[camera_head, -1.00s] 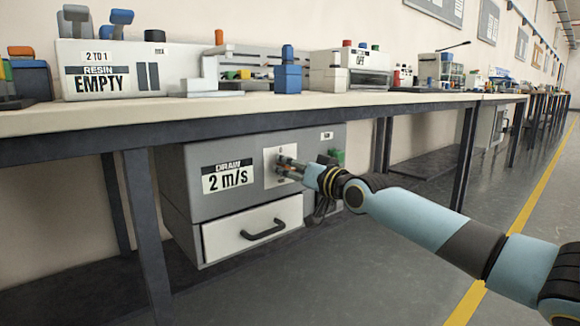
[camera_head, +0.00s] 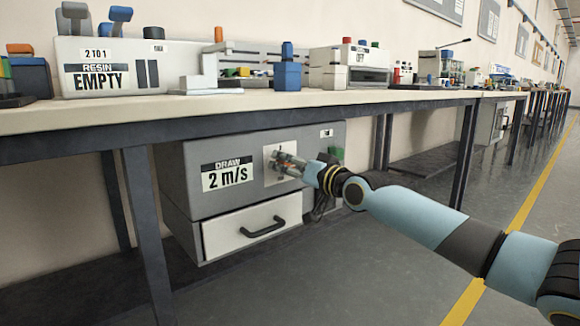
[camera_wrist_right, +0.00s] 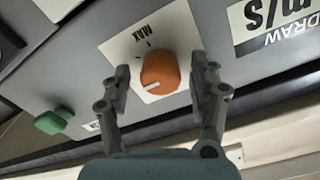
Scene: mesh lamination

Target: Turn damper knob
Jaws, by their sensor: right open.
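The damper knob is an orange round knob (camera_wrist_right: 160,72) with a white pointer line, on a white plate (camera_wrist_right: 120,47) with a MAX mark. In the right wrist view it sits between the two fingers of my right gripper (camera_wrist_right: 163,88), which is open, with a gap showing on each side. In the head view my right gripper (camera_head: 287,165) is at the white plate (camera_head: 270,173) on the front of a grey box under the bench, and it mostly hides the knob. Beside the plate, a label (camera_head: 227,174) reads DRAW 2 m/s. My left gripper is not in view.
A white drawer (camera_head: 228,240) with a dark handle is below the panel. A green part (camera_wrist_right: 52,122) stands out beside the knob plate. The bench top (camera_head: 130,114) runs above the box, with a dark leg (camera_head: 150,230) at left.

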